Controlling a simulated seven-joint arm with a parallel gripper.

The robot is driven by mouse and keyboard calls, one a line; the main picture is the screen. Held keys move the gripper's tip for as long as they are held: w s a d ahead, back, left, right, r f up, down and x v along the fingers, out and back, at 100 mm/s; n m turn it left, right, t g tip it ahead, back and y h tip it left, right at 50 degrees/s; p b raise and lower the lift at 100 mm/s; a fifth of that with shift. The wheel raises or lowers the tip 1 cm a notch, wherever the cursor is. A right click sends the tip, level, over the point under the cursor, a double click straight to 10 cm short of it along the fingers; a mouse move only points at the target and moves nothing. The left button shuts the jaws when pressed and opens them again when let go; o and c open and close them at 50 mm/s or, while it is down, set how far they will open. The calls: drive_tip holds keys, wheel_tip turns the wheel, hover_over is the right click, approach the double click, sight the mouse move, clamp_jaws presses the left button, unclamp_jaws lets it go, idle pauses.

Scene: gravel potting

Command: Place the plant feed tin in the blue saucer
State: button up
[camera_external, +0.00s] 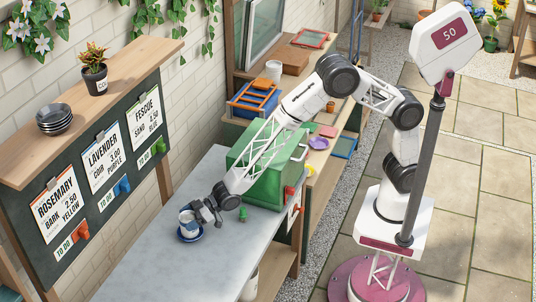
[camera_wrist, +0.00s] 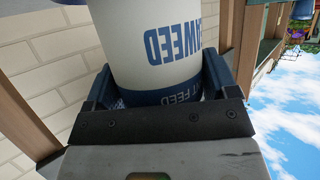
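The plant feed tin (camera_external: 187,217) is white with a blue band and looks upright at the end of my arm. In the wrist view the tin (camera_wrist: 150,45) fills the middle, with "WEED" and "FEED" lettering upside down. My gripper (camera_wrist: 160,88) has a blue-grey finger against each side of the tin, around its blue band. In the external view my gripper (camera_external: 204,212) reaches the tin from the right. The blue saucer (camera_external: 191,238) is on the grey bench directly under the tin. I cannot tell whether the tin's base touches the saucer.
The grey bench top (camera_external: 150,265) is clear in front of the saucer. The price board (camera_external: 100,170) stands to the left.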

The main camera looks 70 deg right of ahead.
drive_tip(key=o, duration=0.3)
drive_tip(key=shift+r, duration=0.2)
drive_tip(key=shift+v, duration=3.75)
